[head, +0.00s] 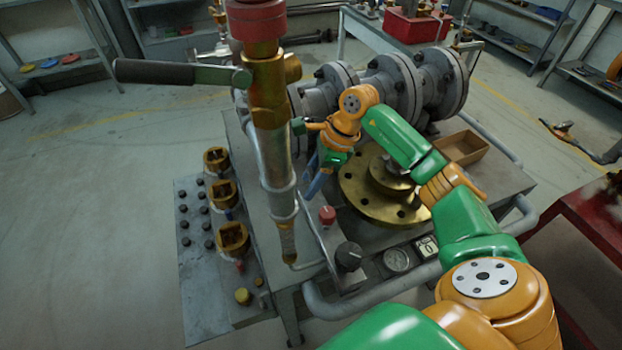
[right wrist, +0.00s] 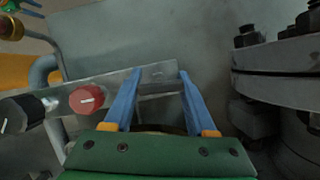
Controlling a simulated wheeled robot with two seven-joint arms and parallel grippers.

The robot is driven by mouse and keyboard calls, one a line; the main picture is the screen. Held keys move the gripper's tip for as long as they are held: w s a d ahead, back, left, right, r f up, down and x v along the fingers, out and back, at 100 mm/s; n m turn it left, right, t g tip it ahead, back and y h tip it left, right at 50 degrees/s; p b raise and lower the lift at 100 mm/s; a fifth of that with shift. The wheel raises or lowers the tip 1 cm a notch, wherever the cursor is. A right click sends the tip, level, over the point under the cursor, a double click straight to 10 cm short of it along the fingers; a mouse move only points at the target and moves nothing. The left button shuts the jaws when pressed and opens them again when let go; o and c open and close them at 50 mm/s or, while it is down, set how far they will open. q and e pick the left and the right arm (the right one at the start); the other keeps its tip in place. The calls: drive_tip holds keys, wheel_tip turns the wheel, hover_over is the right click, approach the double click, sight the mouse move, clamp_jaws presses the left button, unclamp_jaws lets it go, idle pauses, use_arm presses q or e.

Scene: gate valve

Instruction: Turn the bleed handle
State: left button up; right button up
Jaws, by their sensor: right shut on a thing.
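My right gripper (head: 318,176) has blue fingers and reaches down beside the grey control panel, left of the flanged brass disc. In the right wrist view its fingers (right wrist: 158,88) stand on either side of a short dark grey bar (right wrist: 160,89), which I take to be the bleed handle, and are shut on it. The fingers and wrist hide this bar in the head view. My left gripper is not in view.
A red knob (head: 327,214) and a black knob (head: 349,256) stand on the panel, close to the gripper. A tall brass and steel valve with a black-gripped lever (head: 152,72) rises at left. Grey bolted flanges (head: 400,85) stand behind. A wooden tray (head: 462,148) lies at right.

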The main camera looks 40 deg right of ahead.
sight(312, 177)
drive_tip(key=shift+m, duration=0.3)
drive_tip(key=m+t, duration=0.1)
drive_tip(key=m, duration=0.2)
drive_tip(key=shift+h, duration=0.4)
drive_tip(key=m+t+h+b, duration=0.1)
drive_tip(key=m, duration=0.3)
drive_tip(key=m+h, duration=0.1)
drive_tip(key=m, duration=0.1)
drive_tip(key=m+h+b, duration=0.1)
drive_tip(key=m, duration=0.2)
drive_tip(key=shift+m+h, duration=0.3)
drive_tip(key=shift+m+h+b, duration=0.45)
drive_tip(key=shift+m+h, duration=0.15)
drive_tip(key=shift+m, duration=1.4)
drive_tip(key=o, duration=1.4)
drive_tip(key=shift+c, duration=0.2)
drive_tip(key=p+v, duration=0.1)
drive_tip(key=v, duration=0.6)
drive_tip(key=shift+r, duration=0.15)
